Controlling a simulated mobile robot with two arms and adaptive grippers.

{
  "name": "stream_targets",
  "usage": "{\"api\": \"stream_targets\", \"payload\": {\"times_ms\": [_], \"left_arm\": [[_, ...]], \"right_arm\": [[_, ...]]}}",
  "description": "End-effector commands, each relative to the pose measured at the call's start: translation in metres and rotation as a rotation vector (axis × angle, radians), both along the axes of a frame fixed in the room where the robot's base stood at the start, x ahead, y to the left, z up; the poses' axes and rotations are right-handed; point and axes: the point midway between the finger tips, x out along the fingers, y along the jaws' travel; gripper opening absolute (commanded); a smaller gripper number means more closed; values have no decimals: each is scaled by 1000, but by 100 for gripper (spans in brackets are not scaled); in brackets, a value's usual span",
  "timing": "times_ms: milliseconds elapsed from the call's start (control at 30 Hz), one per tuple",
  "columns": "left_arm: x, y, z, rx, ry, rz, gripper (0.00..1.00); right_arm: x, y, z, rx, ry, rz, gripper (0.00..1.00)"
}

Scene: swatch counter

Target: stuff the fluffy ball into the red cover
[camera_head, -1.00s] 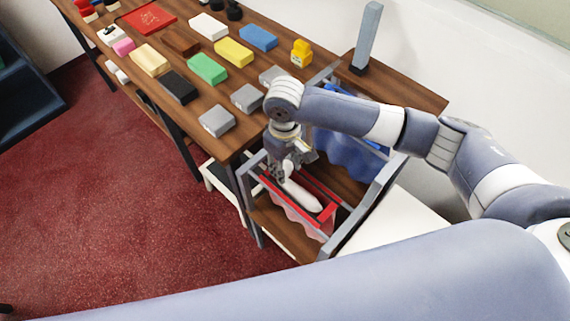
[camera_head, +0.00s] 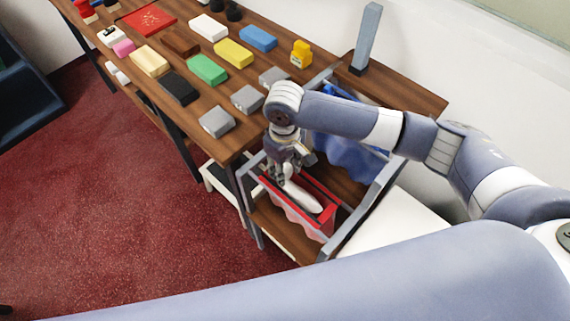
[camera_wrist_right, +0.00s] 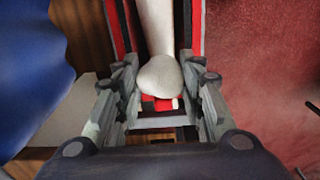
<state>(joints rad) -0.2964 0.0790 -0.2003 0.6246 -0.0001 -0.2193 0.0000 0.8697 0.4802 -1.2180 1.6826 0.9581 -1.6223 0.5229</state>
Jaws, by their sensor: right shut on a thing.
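A smooth white elongated thing (camera_head: 304,200) with a rounded end lies lengthwise between red rails; it could be the fluffy ball, but no fluff shows. In the right wrist view its rounded end (camera_wrist_right: 160,77) sits between my fingers. The red cover (camera_head: 329,222) looks like an open red-edged holder with pinkish, wavy cloth hanging at its side, set inside a grey frame. My right gripper (camera_head: 284,180) points down at the holder's far end and is shut on the white thing. The holder's inside under the white thing is mostly hidden. My left gripper is not in view.
Blue cloth (camera_head: 350,153) hangs in the frame beyond the holder. Grey frame bars (camera_head: 368,205) stand close around my right gripper. The wooden counter (camera_head: 215,160) carries several coloured blocks and a red square (camera_head: 147,19). Red floor lies open at left.

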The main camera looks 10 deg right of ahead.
Motion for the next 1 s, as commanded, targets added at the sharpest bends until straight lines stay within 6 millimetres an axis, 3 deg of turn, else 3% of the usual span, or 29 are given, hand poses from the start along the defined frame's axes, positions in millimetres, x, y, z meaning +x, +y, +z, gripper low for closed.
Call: {"api": "stream_targets", "payload": {"times_ms": [333, 367, 433, 667, 833, 1000], "left_arm": [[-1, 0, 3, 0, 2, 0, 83], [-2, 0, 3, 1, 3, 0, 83], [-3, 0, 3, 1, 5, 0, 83], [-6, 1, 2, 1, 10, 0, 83], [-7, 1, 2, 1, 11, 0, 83], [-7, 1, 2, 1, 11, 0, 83]], "right_arm": [[0, 0, -1, -1, -1, -1, 29], [0, 0, -1, -1, -1, -1, 43], [0, 0, -1, -1, -1, -1, 59], [0, 0, -1, -1, -1, 0, 60], [0, 0, -1, -1, -1, 0, 83], [0, 0, -1, -1, -1, 0, 83]]}}
